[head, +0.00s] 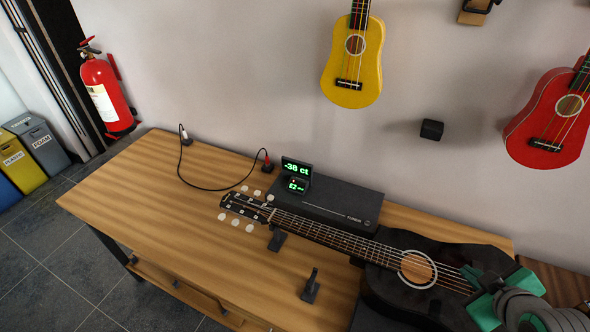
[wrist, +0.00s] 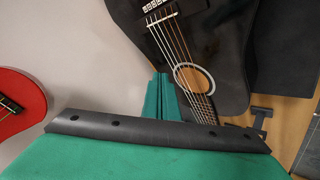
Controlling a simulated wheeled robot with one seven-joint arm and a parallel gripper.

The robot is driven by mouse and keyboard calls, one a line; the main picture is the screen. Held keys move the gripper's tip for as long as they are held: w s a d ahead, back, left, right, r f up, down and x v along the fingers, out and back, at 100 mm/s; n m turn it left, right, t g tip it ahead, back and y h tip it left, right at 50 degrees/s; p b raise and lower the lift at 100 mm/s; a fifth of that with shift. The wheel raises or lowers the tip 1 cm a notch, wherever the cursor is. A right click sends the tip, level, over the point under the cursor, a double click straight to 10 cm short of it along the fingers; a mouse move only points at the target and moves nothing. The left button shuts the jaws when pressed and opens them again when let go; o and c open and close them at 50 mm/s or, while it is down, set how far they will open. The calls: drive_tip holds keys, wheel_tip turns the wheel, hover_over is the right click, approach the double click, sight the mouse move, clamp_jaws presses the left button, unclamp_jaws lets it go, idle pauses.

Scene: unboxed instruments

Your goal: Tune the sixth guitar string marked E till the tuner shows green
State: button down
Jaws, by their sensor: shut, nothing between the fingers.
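The black guitar (head: 400,262) lies on its back on the wooden table, its neck pointing left. Its headstock (head: 248,207) has several white tuning pegs; I cannot read an E mark there. The tuner (head: 345,203) is a dark box behind the neck; its small screen (head: 296,168) reads "-38 ct" in green digits, with a smaller reading below and a red dot. My gripper (head: 472,277) is over the guitar body near the bridge, far from the pegs. In the wrist view its green fingers (wrist: 160,97) are together and empty, beside the strings (wrist: 178,50); contact is unclear.
A cable (head: 205,188) runs along the table's back left. Dark supports (head: 311,287) stand in front of the neck. A yellow ukulele (head: 352,60) and a red one (head: 555,115) hang on the wall.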

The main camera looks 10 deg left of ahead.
drive_tip(key=shift+s+d, duration=0.15)
drive_tip(key=shift+s, duration=0.1)
